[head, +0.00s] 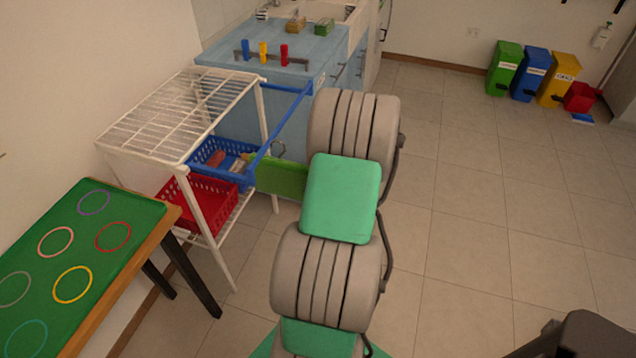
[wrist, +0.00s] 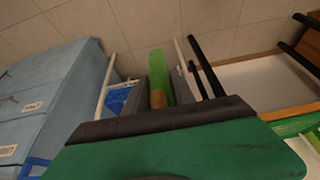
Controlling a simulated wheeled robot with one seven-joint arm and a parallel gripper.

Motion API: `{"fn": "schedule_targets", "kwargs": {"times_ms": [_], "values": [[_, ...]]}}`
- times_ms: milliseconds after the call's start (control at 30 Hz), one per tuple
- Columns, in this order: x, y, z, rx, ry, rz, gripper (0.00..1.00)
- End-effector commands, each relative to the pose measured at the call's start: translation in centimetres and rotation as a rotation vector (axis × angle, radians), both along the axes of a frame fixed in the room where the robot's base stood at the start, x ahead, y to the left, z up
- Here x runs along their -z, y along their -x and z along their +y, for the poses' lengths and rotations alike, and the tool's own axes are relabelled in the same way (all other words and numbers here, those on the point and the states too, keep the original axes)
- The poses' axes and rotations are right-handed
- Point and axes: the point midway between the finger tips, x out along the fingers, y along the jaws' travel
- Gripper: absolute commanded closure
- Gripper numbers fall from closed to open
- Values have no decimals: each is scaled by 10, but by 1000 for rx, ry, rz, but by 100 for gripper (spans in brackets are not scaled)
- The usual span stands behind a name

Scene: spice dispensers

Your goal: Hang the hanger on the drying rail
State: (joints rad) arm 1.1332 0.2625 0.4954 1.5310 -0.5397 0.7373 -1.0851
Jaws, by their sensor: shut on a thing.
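The hanger (head: 281,178) shows in the head view as a bright green piece with a thin grey hook above it, left of my arm. The drying rail is a blue bar (head: 284,128) along the right side of the white rack. The hook appears beside the rail's near part; I cannot tell whether they touch. In the wrist view my gripper (wrist: 157,88) is shut on the hanger, whose green body (wrist: 156,66) and brown part show between the fingers. My arm hides the gripper in the head view. The hook is not distinguishable in the wrist view.
The white wire rack (head: 204,91) holds a blue basket (head: 203,152) and a red basket (head: 215,212). A green-topped table (head: 75,225) stands at left, a blue counter (head: 225,55) behind. Coloured bins (head: 532,72) stand at back right.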

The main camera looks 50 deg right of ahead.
Motion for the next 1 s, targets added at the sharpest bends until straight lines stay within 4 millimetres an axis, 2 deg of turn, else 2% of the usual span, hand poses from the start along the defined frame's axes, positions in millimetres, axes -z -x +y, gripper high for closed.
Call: {"fn": "schedule_targets", "kwargs": {"times_ms": [567, 800, 1000], "values": [[0, -38, 13, -1, 2, -1, 100], [21, -42, 15, -1, 1, 0, 100], [27, -46, 16, -1, 2, -2, 100]]}}
